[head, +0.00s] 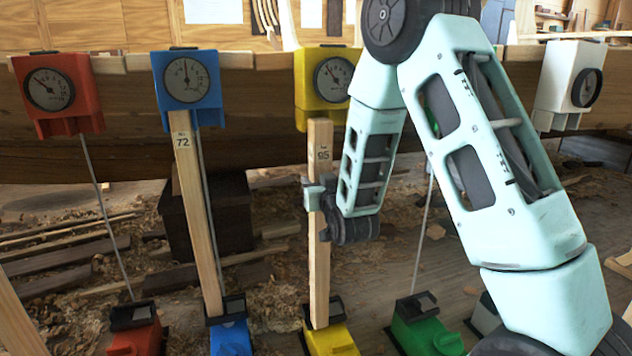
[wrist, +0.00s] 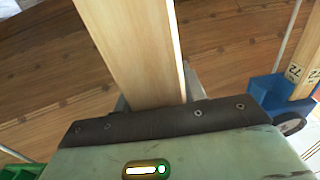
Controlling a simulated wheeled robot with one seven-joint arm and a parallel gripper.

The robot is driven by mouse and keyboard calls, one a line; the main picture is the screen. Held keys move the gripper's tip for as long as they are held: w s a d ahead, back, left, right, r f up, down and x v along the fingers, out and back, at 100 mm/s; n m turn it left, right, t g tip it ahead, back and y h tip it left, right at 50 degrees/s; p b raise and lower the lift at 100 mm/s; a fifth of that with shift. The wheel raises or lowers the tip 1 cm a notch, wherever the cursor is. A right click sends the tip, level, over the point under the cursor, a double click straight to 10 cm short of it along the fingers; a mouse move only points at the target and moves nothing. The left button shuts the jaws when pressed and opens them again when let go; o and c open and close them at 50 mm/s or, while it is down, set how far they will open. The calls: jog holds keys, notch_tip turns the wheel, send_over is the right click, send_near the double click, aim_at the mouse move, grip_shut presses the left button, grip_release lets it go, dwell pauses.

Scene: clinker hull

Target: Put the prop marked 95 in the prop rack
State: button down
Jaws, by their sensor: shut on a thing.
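The prop marked 95 (head: 319,265) is a pale wooden post. It stands nearly upright, its top at the yellow gauge box (head: 315,85) and its foot at the yellow base (head: 330,341). I cannot tell whether either end bears firmly. My gripper (head: 318,196) is shut around the prop's middle, just below its label. In the wrist view the prop (wrist: 130,50) rises from between the jaws (wrist: 160,124). I cannot make out a prop rack in either view.
A prop marked 72 (head: 198,225) stands between the blue gauge box (head: 186,85) and blue base (head: 231,339), left of my gripper. Red (head: 57,92) and white (head: 567,82) gauge boxes hang along the hull (head: 240,150). A green base (head: 425,333) lies right. Shavings and loose planks cover the floor.

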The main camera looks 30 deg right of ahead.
aim_at(324, 160)
jog(key=shift+b+v, duration=0.4)
jog(key=shift+v, duration=1.6)
jog(key=shift+r, duration=0.15)
jog(key=shift+r+p, duration=2.4)
jog(key=shift+r, duration=0.8)
